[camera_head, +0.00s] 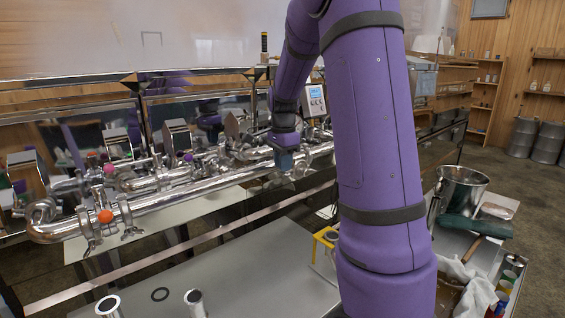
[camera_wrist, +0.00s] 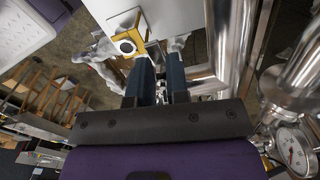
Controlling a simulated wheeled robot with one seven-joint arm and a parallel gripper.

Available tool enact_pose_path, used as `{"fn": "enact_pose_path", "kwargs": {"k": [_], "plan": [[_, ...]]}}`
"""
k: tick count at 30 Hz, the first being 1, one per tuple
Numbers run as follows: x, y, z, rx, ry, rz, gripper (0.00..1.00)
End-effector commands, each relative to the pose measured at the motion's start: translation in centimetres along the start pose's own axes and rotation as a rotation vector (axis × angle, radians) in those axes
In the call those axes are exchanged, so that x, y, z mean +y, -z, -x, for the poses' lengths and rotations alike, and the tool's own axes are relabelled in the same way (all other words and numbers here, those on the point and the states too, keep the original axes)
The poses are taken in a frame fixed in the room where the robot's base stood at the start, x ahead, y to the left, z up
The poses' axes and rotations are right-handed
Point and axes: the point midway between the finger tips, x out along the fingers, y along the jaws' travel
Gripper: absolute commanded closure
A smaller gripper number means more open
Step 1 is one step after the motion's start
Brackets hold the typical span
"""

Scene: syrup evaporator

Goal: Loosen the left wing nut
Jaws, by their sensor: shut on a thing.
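The horizontal steel pipe (camera_head: 165,200) runs along the front of the evaporator in the head view. My gripper (camera_head: 285,162) is at its right part, pointing down at the pipe's front side. In the wrist view, the two dark fingers of my gripper (camera_wrist: 161,70) stand close together beside the vertical-looking pipe (camera_wrist: 229,45). They are shut on a small part between them, taken to be the left wing nut. The nut is mostly hidden by the fingers, so its shape and turn cannot be made out. My arm hides the pipe's far right end in the head view.
A yellow stand (camera_head: 325,241) is on the steel table (camera_head: 235,270) below my gripper. A dial gauge (camera_wrist: 293,150) sits near the gripper in the wrist view. An orange ball handle (camera_head: 105,216) is on the left pipe. A metal bucket (camera_head: 459,188) stands at right.

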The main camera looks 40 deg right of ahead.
Motion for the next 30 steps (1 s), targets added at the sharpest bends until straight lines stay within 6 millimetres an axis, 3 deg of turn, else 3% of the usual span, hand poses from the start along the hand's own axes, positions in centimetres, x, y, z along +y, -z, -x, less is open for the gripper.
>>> {"fn": "enact_pose_path", "kwargs": {"k": [30], "plan": [[1.3,0.7,0.0,0.0,0.001,0.948,1.0]]}}
